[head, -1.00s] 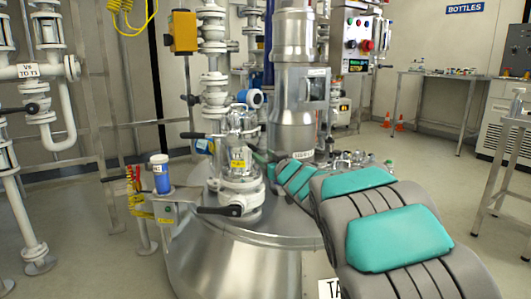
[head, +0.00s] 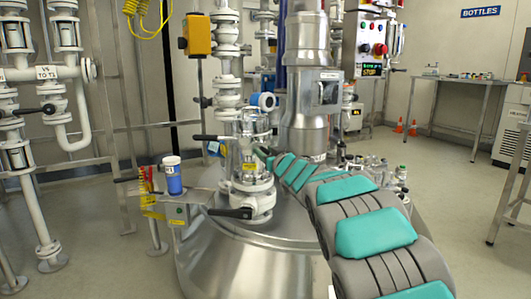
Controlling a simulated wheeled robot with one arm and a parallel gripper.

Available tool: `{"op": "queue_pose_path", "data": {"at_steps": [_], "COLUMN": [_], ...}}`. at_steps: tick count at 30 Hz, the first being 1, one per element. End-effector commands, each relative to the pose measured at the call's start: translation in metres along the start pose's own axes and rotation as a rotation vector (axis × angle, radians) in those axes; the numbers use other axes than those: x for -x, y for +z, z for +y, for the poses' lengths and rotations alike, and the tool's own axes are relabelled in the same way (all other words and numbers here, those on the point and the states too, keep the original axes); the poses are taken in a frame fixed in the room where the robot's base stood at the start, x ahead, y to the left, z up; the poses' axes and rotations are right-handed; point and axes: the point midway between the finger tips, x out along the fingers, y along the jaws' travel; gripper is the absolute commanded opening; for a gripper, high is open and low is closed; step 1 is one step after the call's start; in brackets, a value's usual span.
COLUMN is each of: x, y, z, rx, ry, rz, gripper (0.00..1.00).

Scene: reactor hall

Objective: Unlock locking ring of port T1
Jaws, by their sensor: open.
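A white and metal port assembly (head: 251,190) stands upright on the domed lid of a steel vessel (head: 290,228). A clear or shiny upper part (head: 252,125) with a small yellow label tops it. I cannot read T1 on it, and the locking ring is too small to tell apart. A black lever (head: 230,213) sticks out low on its left, and another dark lever (head: 205,137) higher up. My grey and teal arm reaches from the lower right to the assembly's right side. My gripper (head: 263,153) is small there, open, close beside the upper part; contact cannot be told.
A blue-and-white container (head: 173,178) stands on a small shelf left of the port. A tall steel column (head: 305,110) rises just behind my arm. White pipework (head: 75,110) stands at left. A control box (head: 375,40) is behind. Open floor lies at right.

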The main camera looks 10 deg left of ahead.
Motion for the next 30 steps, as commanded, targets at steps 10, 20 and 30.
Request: {"op": "queue_pose_path", "data": {"at_steps": [10, 20, 30], "x": [0.0004, 0.0005, 0.0005], "y": [-0.0006, -0.0007, -0.0007], "z": [-0.0001, -0.0001, -0.0001], "rx": [0.000, 0.001, 0.001], "ry": [0.000, 0.000, 0.000], "rz": [0.001, 0.001, 0.001], "gripper": [0.27, 0.00, 0.00]}}
